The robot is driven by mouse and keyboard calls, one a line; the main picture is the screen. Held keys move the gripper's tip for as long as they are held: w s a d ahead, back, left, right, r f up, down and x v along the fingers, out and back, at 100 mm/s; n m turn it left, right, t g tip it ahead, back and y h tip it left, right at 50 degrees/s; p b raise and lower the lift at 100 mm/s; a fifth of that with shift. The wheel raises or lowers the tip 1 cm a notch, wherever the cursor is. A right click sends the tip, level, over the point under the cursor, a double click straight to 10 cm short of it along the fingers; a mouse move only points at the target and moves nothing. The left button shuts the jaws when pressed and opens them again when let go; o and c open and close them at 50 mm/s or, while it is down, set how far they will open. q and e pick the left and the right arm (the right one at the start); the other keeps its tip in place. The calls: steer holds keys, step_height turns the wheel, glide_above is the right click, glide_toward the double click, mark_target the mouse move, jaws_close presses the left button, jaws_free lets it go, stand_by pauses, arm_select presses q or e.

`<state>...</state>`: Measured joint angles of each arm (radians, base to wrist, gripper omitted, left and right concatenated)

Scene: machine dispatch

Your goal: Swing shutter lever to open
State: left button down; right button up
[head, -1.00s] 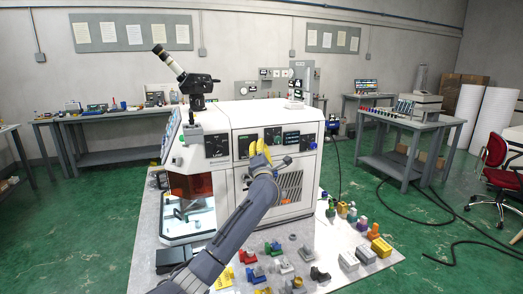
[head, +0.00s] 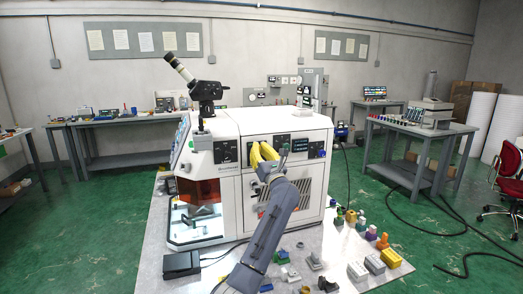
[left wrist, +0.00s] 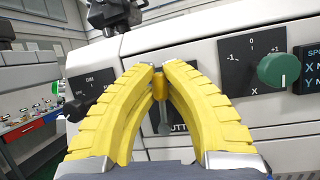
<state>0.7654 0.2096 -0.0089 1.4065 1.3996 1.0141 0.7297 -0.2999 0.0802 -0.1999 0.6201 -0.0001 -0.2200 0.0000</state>
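The shutter lever shows in the left wrist view as a grey rod with a rounded end (left wrist: 165,129) and an orange part higher up, on a dark plate with a partly covered label. My left gripper (head: 262,148) is at the front panel of the white machine (head: 230,190). In the left wrist view its two yellow fingers (left wrist: 158,70) arch inward, one on each side of the lever's orange part. The gap at the tips is narrow, and I cannot tell whether they touch the lever. My right gripper is not in view.
A green knob (left wrist: 279,70) on an X dial plate is to the right of the lever. A DIM control plate (left wrist: 92,92) is to its left. Several small coloured parts and a yellow block (head: 391,258) lie on the table at the right.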

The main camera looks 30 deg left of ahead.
arm_select(q)
steer(key=shift+s+a+f+n+g, duration=0.2)
steer(key=shift+f+n+g, duration=0.2)
steer(key=shift+n, duration=0.8)
steer(key=c, duration=1.6)
jaws_free()
steer(key=shift+a, duration=0.1)
steer(key=shift+c, duration=0.2)
steer(key=shift+o, duration=1.4)
steer(key=shift+r, duration=0.25)
steer(key=shift+s, duration=0.1)
steer(key=v, duration=1.2)
steer(key=shift+f, duration=0.1)
